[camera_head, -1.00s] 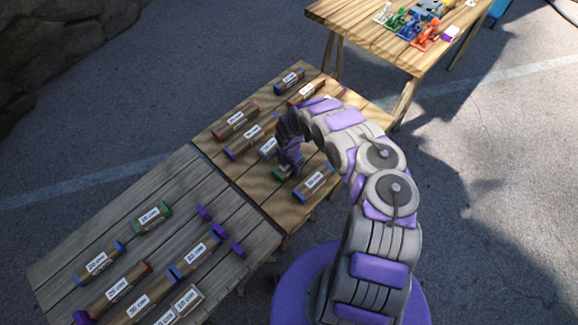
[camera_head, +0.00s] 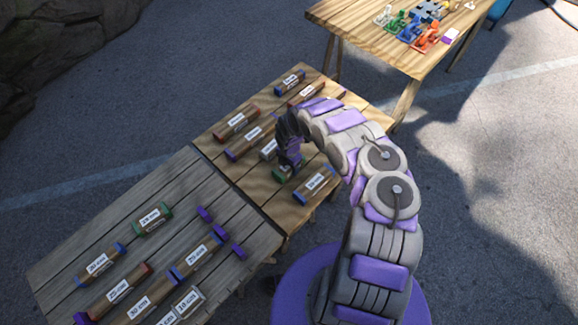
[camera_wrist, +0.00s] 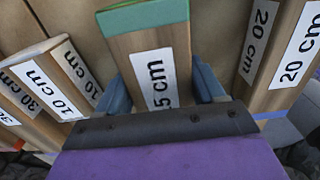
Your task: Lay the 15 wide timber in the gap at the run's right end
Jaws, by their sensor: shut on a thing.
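A wooden timber with green ends (camera_wrist: 150,52) stands between the two blue fingers of my gripper (camera_wrist: 163,92) in the wrist view. Its label ends in "5 cm"; the first digit is hidden. In the head view my gripper (camera_head: 290,160) is low over the right-hand table, shut on this timber, whose green end (camera_head: 280,174) shows beneath it. I cannot tell whether the timber is clear of the table. On the grey plank table, timbers lie in rows with purple blocks (camera_head: 222,236) near their right ends. I cannot make out the gap clearly.
Labelled timbers flank my gripper: a blue-ended one (camera_head: 316,184) to its right, others (camera_head: 237,123) to its left. In the wrist view, 20 cm timbers (camera_wrist: 290,55) and a 10 cm one (camera_wrist: 58,75) are close by. A farther table (camera_head: 385,45) holds small coloured items.

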